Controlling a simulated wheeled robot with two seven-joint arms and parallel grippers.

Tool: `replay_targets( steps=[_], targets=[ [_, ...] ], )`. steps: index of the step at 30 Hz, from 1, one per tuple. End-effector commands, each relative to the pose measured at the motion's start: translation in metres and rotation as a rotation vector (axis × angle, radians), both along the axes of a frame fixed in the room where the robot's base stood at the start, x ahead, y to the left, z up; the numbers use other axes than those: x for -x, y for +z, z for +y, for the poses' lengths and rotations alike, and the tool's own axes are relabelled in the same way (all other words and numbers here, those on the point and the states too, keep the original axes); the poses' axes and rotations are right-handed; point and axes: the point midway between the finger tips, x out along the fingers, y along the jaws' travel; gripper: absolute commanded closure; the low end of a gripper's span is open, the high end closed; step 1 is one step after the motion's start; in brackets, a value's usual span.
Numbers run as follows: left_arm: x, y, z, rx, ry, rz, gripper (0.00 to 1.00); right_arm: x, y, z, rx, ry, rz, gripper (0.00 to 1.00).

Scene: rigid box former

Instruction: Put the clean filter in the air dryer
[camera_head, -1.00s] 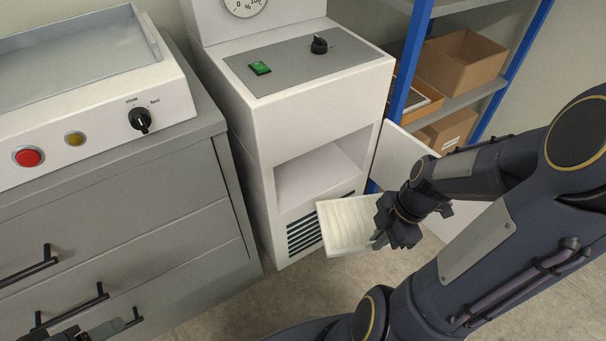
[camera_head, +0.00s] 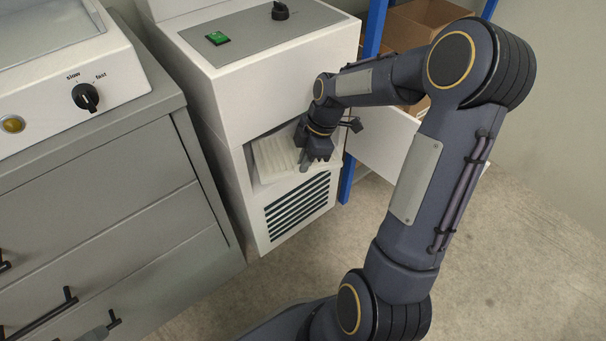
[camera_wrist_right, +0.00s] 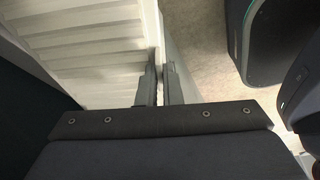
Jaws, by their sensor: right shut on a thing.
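The air dryer (camera_head: 285,86) is a white cabinet with an open slot in its front, above a dark vent grille (camera_head: 297,206). The clean filter (camera_head: 272,158) is a pale pleated panel and sits at least partly inside the slot. My right gripper (camera_head: 312,162) is at the slot's mouth, shut on the filter's right edge. In the right wrist view the fingers (camera_wrist_right: 159,85) pinch the edge of the ribbed filter (camera_wrist_right: 80,45). The filter's far end is hidden inside the slot.
The dryer's white door (camera_head: 385,143) stands open on the right, behind my right arm. A grey drawer cabinet (camera_head: 100,190) stands close on the left. A blue-posted shelf (camera_head: 374,30) with cardboard boxes is behind. The floor at right is clear.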

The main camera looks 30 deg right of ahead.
Motion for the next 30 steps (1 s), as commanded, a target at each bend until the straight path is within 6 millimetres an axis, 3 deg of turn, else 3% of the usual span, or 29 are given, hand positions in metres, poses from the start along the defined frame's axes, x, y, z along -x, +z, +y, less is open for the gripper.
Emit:
replay_targets(
  steps=[11, 23, 24, 27, 30],
  targets=[
    [0.000, -0.033, 0.000, 0.000, 0.000, 0.000, 0.39, -0.004, -0.053, 0.000, 0.000, 0.001, 0.000, 1.00],
    [0.000, -0.034, 0.000, 0.000, 0.000, -0.001, 0.39, -0.007, -0.054, 0.001, 0.000, 0.000, 0.000, 1.00],
    [0.000, -0.033, 0.000, 0.000, 0.000, -0.001, 0.39, -0.007, -0.053, 0.000, 0.000, 0.000, 0.001, 0.89],
    [0.000, -0.033, 0.000, 0.000, 0.000, 0.000, 0.39, -0.007, -0.052, 0.000, 0.000, 0.000, 0.001, 0.76],
    [0.000, -0.033, 0.000, 0.000, 0.000, 0.000, 0.39, -0.007, -0.052, 0.000, 0.000, 0.000, 0.001, 0.72]
  ],
)
